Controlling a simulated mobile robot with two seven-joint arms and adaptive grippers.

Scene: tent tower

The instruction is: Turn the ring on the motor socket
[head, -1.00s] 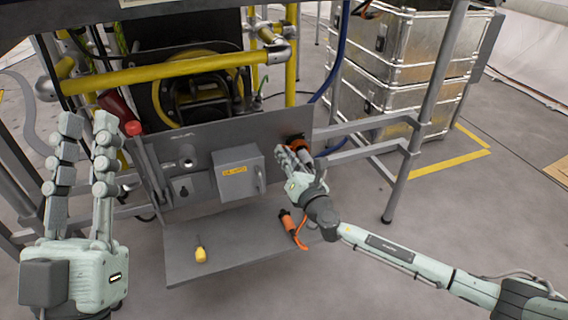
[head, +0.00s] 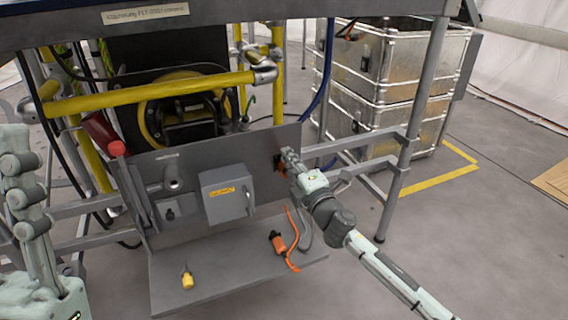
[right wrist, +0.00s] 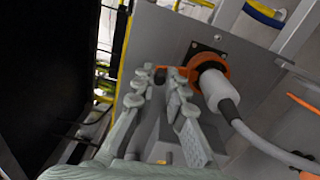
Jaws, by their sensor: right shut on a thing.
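The motor socket (right wrist: 205,47) is on the grey upright panel, with an orange ring (right wrist: 226,68) around it. A pale plug (right wrist: 211,87) with a grey cable sits in it. My right gripper (right wrist: 166,73) is shut on an orange lug at the ring's left side. In the head view my right gripper (head: 289,156) is at the panel's right edge and mostly hides the ring and socket.
A grey box (head: 227,195) with a yellow label is on the panel. A shelf (head: 225,278) below holds a yellow-handled tool (head: 187,279) and an orange connector (head: 277,242) with an orange cable. A red lever (head: 117,149) stands left. Metal cases (head: 385,70) stand behind right.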

